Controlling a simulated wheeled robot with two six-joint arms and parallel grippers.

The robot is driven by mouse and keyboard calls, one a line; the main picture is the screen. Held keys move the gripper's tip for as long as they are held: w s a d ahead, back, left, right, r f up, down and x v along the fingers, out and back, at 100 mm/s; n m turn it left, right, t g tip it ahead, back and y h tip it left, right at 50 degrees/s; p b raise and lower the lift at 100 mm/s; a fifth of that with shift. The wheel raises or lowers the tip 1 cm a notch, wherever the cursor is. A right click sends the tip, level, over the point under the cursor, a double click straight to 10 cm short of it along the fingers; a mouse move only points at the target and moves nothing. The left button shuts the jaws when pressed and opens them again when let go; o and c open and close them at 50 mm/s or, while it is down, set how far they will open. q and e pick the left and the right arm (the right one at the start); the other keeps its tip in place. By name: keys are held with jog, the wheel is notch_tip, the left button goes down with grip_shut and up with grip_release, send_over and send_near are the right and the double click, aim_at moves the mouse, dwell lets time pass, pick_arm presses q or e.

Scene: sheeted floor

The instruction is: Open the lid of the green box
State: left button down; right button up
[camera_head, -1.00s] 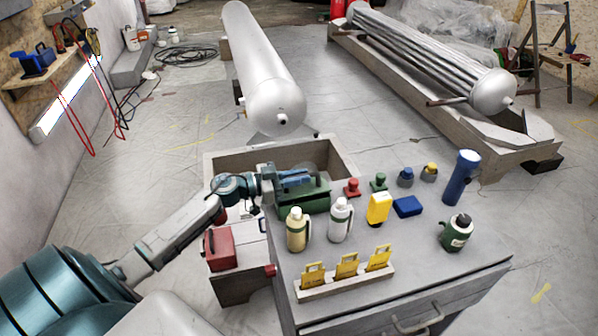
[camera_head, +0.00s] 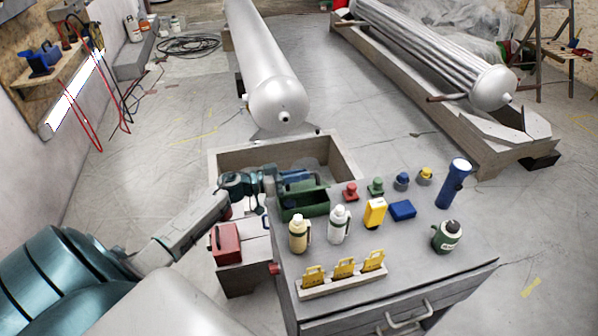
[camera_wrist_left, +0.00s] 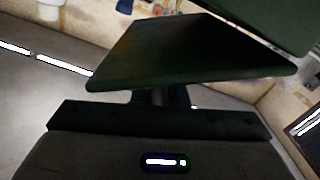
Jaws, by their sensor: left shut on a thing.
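The green box (camera_head: 306,209) stands at the back left corner of the grey workbench. Its lid (camera_head: 311,185) is raised and tilted up at the back, and the dark inside of the box shows. My left gripper (camera_head: 290,177) reaches in from the left and is shut on the lid at the rear of the box. In the left wrist view the dark green lid (camera_wrist_left: 185,55) fills the middle, close in front of the gripper (camera_wrist_left: 160,97). The exact contact is hard to see. My right gripper is in neither view.
A cream bottle (camera_head: 299,234) and a white bottle (camera_head: 340,225) stand just in front of the box. A wooden crate (camera_head: 345,160) is behind the bench, and a red box (camera_head: 226,243) is left.

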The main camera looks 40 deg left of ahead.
pick_arm(q)
jog(key=a+n+p, duration=0.1)
jog(key=p, duration=0.1)
jog(key=w+r+n+p, duration=0.1)
jog(key=n+p, duration=0.1)
jog(key=w+a+n+p, duration=0.1)
jog(key=p, duration=0.2)
jog(key=shift+w+a+r+n, duration=0.15)
jog(key=shift+a+r+n, duration=0.15)
jog(key=w+a+n, duration=0.1)
jog(key=n, duration=0.1)
jog(key=w+a+f+n+p, duration=0.1)
jog(key=n, duration=0.1)
jog(key=w+a+f+n, duration=0.1)
jog(key=n, duration=0.1)
jog(key=shift+a, duration=0.25)
jog(key=shift+f, duration=0.15)
jog(key=c, duration=1.5)
grip_release()
jog(key=shift+a+f, duration=0.1)
jog(key=shift+o, duration=0.2)
jog(key=b+v, duration=0.1)
jog(key=v, duration=0.9)
jog(key=shift+s+a+b, duration=0.25)
jog(key=shift+a+b, duration=0.05)
jog(key=shift+b, duration=0.1)
